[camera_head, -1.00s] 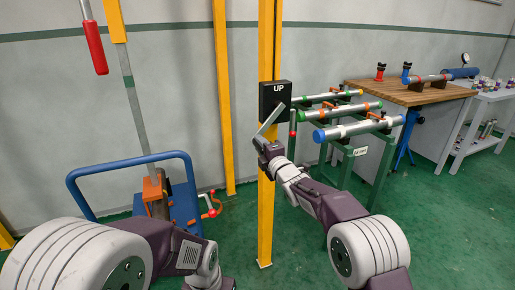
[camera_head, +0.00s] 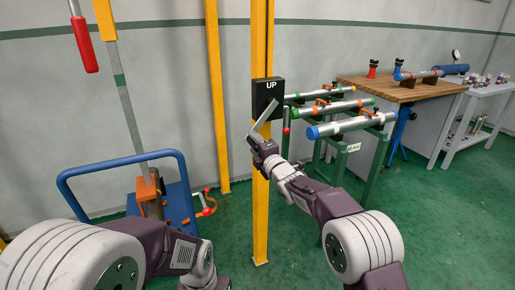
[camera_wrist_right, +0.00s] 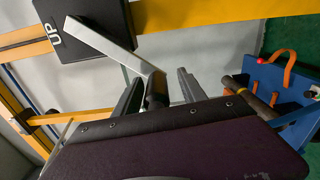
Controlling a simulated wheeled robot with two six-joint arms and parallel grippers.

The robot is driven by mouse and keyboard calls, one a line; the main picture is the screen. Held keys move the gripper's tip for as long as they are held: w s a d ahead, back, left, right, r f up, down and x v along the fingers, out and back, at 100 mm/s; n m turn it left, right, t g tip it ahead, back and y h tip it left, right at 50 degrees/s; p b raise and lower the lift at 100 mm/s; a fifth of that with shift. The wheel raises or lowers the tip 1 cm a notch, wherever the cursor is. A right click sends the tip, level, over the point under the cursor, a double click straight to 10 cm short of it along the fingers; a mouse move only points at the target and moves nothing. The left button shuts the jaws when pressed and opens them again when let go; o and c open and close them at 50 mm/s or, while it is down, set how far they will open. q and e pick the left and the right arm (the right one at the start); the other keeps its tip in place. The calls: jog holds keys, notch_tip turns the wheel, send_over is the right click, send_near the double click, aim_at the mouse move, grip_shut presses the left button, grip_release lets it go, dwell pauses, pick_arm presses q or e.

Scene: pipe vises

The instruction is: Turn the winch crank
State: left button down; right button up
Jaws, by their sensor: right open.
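The winch is a black box marked UP (camera_head: 267,92) on a yellow post. Its flat grey crank arm (camera_head: 265,114) slants down and left from the box in the head view. In the right wrist view the box (camera_wrist_right: 92,32) is at the upper left, and the crank arm (camera_wrist_right: 118,48) ends at a dark round handle (camera_wrist_right: 155,97). My right gripper (camera_head: 256,138) is at the crank's lower end. Its fingers are apart, one on each side of the handle (camera_wrist_right: 160,92); I cannot tell if they touch it. My left arm shows at the lower left, its gripper out of frame.
A blue-framed cart (camera_head: 180,205) stands left of the post (camera_head: 260,215). Green stands holding several pipes (camera_head: 345,127) are close to the right of the winch. A wooden workbench (camera_head: 400,90) is farther right. Green floor is open at the lower right.

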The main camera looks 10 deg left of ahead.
jog(key=v, duration=0.9)
jog(key=shift+w, duration=0.1)
